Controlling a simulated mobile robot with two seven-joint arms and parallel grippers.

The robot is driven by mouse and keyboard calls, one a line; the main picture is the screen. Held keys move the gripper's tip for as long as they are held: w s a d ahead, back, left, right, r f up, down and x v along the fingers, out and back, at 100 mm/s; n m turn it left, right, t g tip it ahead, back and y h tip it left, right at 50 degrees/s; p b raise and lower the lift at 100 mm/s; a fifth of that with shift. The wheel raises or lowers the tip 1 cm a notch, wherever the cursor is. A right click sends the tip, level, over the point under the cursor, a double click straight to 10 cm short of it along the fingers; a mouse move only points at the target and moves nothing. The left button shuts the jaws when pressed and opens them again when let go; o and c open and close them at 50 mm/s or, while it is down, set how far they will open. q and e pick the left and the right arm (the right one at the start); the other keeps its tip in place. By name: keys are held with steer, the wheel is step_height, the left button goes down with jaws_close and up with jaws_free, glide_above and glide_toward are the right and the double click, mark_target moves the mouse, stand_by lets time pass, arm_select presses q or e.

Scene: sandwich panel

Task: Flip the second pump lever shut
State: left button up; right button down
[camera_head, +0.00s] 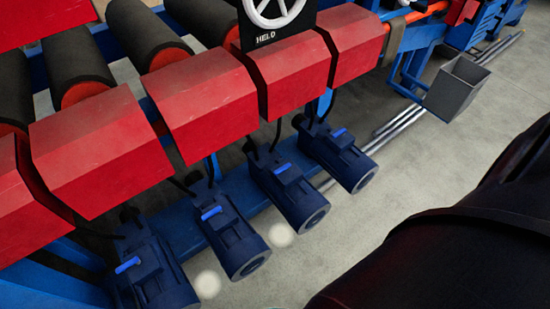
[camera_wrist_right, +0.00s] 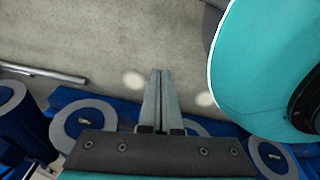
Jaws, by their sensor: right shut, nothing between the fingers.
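Several dark blue pumps stand in a row under the red guards in the head view. Each has a bright blue lever on top: one on the nearest left pump (camera_head: 127,265), one on the second from the left (camera_head: 211,212), one on the third (camera_head: 282,168) and one on the far right pump (camera_head: 338,132). All levers lie at a similar slant across their pumps. My right gripper (camera_wrist_right: 160,75) is shut and empty in the right wrist view, its fingers over bare floor beyond the pump ends (camera_wrist_right: 92,112). My left gripper is in neither view.
Red guards (camera_head: 205,115) and rollers (camera_head: 155,45) rise behind the pumps. A white handwheel (camera_head: 275,10) stands above. A grey bin (camera_head: 457,88) and metal rods (camera_head: 400,122) are at the right. The floor (camera_head: 300,270) in front of the pumps is open, with pale round spots.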

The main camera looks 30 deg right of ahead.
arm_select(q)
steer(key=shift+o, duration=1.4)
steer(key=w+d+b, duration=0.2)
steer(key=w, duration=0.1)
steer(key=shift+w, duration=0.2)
arm_select(e)
steer(key=w+d+r+b, duration=0.1)
steer(key=w+d+r, duration=0.1)
steer(key=w, duration=0.7)
steer(key=w+d+r+m, duration=0.1)
steer(key=w+d+r, duration=0.15)
steer(key=w, duration=0.55)
steer(key=w+d+r+b, duration=0.1)
steer(key=w+d+r, duration=0.15)
steer(key=w, duration=0.65)
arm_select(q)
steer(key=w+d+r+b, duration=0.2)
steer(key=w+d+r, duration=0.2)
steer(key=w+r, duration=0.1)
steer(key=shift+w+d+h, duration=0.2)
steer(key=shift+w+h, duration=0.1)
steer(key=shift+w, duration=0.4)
arm_select(e)
steer(key=w+d+r+t+y, duration=0.1)
steer(key=w+d+r, duration=0.1)
steer(key=w+r, duration=1)
step_height(320, 180, up, 3)
steer(key=shift+w+r+t, duration=0.15)
steer(key=shift+w+t, duration=0.15)
steer(key=shift+w, duration=0.1)
